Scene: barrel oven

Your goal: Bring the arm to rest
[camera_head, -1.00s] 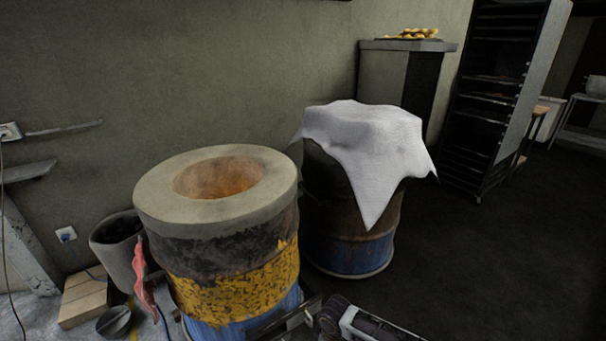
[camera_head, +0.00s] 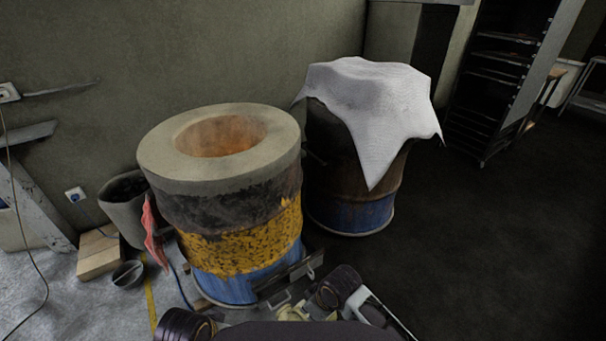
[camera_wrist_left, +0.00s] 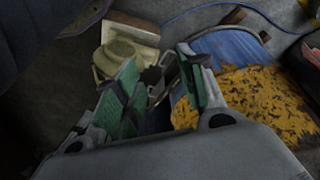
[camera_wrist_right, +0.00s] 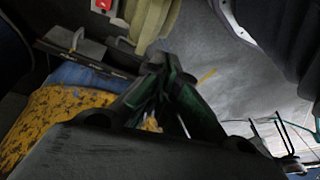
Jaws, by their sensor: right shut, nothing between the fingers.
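My right gripper (camera_wrist_right: 160,65) fills the middle of the right wrist view. Its dark green fingers come together at the tips, shut with nothing seen between them. It points past the blue and yellow side of the barrel oven (camera_wrist_right: 70,105). In the head view the barrel oven (camera_head: 235,232) stands above my folded arm links at the bottom edge. My left gripper (camera_wrist_left: 158,58) shows in the left wrist view with its two green-padded fingers apart and empty. In the head view the left gripper cannot be made out.
A second barrel (camera_head: 355,205) under a white cloth (camera_head: 365,105) stands right of the oven. A grey bucket (camera_head: 122,205), a wooden block (camera_head: 100,252) and a small dark bowl (camera_head: 128,273) lie to the left. The dark floor (camera_head: 480,240) at right is clear.

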